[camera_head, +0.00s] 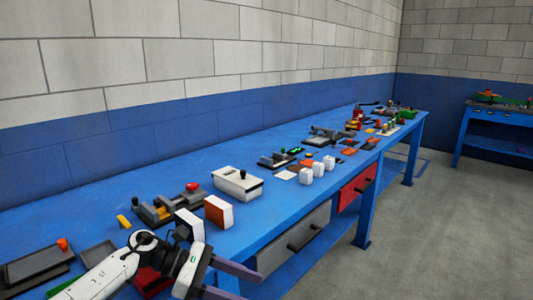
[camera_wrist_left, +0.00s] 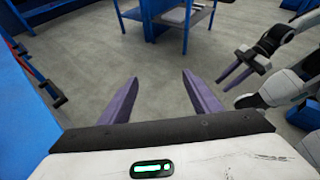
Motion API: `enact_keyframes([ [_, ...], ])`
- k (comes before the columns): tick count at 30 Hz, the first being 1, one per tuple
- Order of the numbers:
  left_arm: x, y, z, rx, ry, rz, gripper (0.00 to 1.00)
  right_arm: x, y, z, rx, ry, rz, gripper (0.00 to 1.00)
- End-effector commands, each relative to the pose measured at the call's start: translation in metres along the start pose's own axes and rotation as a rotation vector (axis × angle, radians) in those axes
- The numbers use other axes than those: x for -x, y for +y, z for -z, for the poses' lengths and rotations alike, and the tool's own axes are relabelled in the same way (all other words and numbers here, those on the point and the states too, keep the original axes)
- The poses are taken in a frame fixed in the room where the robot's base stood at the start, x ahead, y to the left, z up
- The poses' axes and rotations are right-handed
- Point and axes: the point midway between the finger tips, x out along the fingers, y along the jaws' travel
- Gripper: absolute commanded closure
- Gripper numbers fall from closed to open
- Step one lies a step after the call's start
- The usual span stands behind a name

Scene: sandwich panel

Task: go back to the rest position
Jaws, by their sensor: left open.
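My left gripper (camera_head: 246,284) is in the lower middle of the head view, in front of the near edge of the blue workbench. Its two purple fingers are spread apart with nothing between them. In the left wrist view the same open fingers (camera_wrist_left: 160,80) point out over bare grey floor. My right gripper (camera_wrist_left: 232,78) shows at the right of the left wrist view, over the floor; whether its fingers are open or shut is too unclear to tell. The right arm is outside the head view.
The blue workbench (camera_head: 90,222) runs along the wall. It holds a white box with a black knob (camera_head: 237,184), an orange-and-white block (camera_head: 218,212), white blocks (camera_head: 306,176) and several fixtures. Drawers (camera_head: 295,240) face the aisle. Floor (camera_head: 450,220) to the right is clear.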

Motion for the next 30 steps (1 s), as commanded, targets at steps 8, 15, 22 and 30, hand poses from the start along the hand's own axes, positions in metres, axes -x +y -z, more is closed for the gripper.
enact_keyframes([
  [8, -0.066, -0.028, -0.018, 0.818, -0.663, -0.128, 0.43, 0.001, -0.001, -0.003, -0.001, -0.007, 0.002, 0.69],
  [15, -0.039, -0.043, 0.056, 1.692, -1.189, -0.200, 0.43, 0.001, -0.002, -0.004, -0.001, -0.008, 0.003, 0.69],
  [22, -0.012, -0.120, 0.188, 2.537, -1.676, -0.271, 0.43, 0.001, -0.002, -0.004, -0.002, -0.008, 0.003, 0.69],
  [30, -0.006, -0.231, 0.273, -2.097, 1.392, 0.245, 0.43, 0.001, -0.002, -0.004, -0.002, -0.008, 0.003, 0.69],
])
